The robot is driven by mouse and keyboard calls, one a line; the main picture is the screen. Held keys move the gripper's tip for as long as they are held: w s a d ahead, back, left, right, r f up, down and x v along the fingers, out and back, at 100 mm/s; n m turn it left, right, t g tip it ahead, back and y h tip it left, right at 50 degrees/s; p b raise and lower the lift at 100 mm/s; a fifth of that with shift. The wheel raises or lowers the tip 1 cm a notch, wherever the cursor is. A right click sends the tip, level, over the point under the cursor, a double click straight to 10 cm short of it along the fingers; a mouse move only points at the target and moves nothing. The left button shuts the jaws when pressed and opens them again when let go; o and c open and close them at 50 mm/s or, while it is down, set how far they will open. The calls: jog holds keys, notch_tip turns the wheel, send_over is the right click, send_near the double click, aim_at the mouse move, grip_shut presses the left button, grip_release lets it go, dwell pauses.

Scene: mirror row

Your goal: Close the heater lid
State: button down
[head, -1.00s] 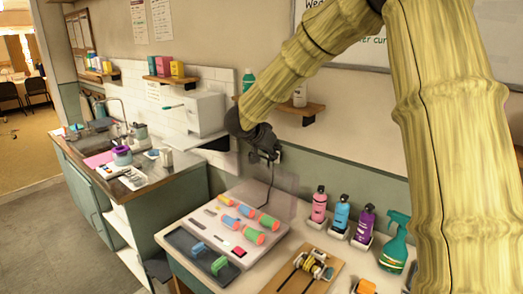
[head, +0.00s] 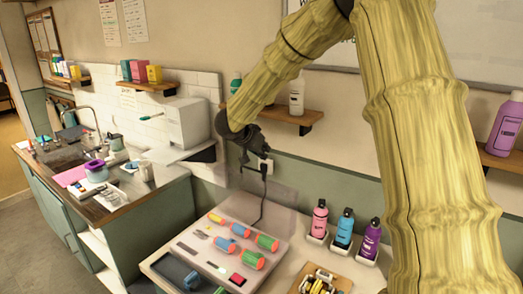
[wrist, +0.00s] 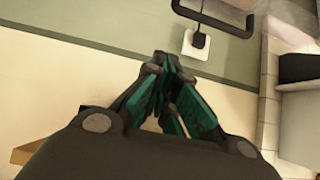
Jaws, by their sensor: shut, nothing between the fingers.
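The heater (head: 205,254) is a pale case on the counter with several coloured rollers on top. Its clear lid (head: 285,212) stands raised along the back edge, in front of the wall; it is faint and hard to make out. My gripper (head: 257,157) is in front of the wall by the socket, above and behind the heater, apart from the rollers. In the wrist view my gripper (wrist: 172,62) has its teal-padded fingers drawn together with nothing held. Whether it touches the lid cannot be told.
A wall socket (wrist: 195,43) with a plug and dark cord is close behind my gripper. Pink (head: 319,220), blue (head: 344,230) and purple (head: 370,240) bottles stand right of the heater. A shelf (head: 290,118) juts out above. A sink counter (head: 125,190) is at left.

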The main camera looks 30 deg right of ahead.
jog(key=p+x, duration=0.2)
jog(key=x, duration=0.5)
jog(key=a, duration=0.2)
jog(key=a+p, duration=0.1)
jog(key=a, duration=0.1)
jog(key=shift+s+a+f, duration=0.1)
jog(key=shift+s+f, duration=0.25)
jog(key=shift+s, duration=0.2)
jog(key=shift+f, duration=0.15)
jog(key=shift+a, duration=0.15)
